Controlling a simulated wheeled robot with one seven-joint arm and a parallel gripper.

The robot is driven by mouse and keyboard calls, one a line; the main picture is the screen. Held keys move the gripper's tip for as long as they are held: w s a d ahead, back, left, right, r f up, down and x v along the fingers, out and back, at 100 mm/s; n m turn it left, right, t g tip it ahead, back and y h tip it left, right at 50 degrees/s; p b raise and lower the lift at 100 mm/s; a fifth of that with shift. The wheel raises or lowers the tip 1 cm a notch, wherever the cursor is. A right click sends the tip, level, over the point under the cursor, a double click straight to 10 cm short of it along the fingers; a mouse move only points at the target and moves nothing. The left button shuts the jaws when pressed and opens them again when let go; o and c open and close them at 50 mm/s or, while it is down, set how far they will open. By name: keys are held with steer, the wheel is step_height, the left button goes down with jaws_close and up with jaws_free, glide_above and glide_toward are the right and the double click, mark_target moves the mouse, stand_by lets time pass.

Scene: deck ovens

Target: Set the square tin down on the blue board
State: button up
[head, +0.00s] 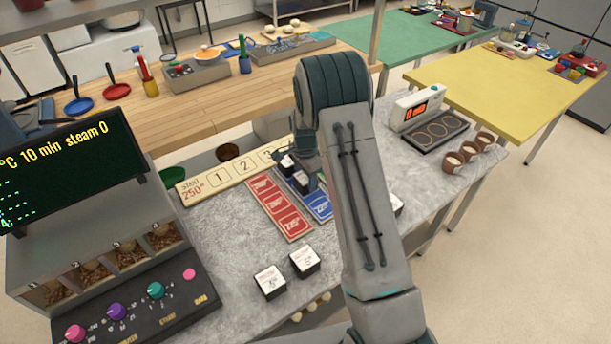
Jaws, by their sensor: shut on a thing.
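My gripper (305,168) is at the far end of my arm, over the upper part of the blue board, and is partly hidden by the arm. It is shut on a dark square tin with a light top (301,181). I cannot tell whether that tin touches the board. The blue board (320,208) lies on the grey counter, its right side hidden by my arm. Two more square tins with white labelled tops, one (269,281) and another (305,261), stand on the near counter.
A red board (280,212) lies left of the blue one. A numbered strip (218,178) runs behind them. A control panel with knobs (155,292) is at left. A pale device (416,108), dark tray (437,131) and brown cups (470,152) stand at right.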

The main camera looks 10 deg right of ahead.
steer(key=shift+f, duration=0.15)
steer(key=o, duration=1.1)
